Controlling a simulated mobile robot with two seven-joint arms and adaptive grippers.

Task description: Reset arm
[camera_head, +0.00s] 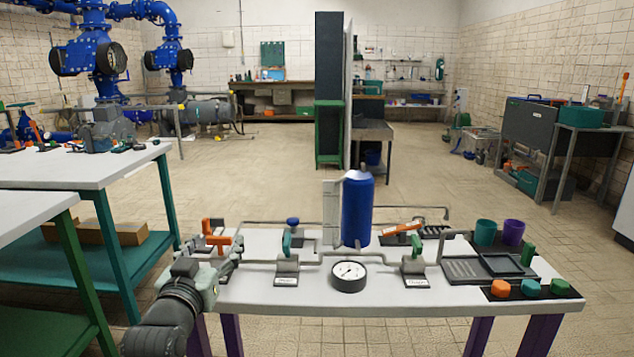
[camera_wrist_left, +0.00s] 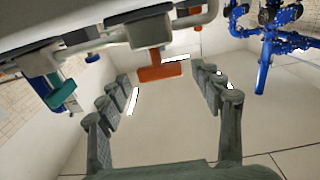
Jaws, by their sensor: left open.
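My left gripper (camera_head: 226,258) is at the left end of the white workbench (camera_head: 330,295), its arm coming in from the lower left. In the left wrist view the gripper (camera_wrist_left: 161,76) is open, its jointed fingers spread apart with nothing held between them. An orange valve handle (camera_head: 218,240) stands right by the gripper. The orange handle also shows in the left wrist view (camera_wrist_left: 160,73), between the fingertips in the picture; I cannot tell whether they touch it. My right gripper is not in view.
A blue cylinder (camera_head: 357,212), a pressure gauge (camera_head: 348,275) and a teal-handled valve (camera_head: 287,246) stand on the bench. Teal (camera_head: 485,232) and purple (camera_head: 513,232) cups are at its right.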

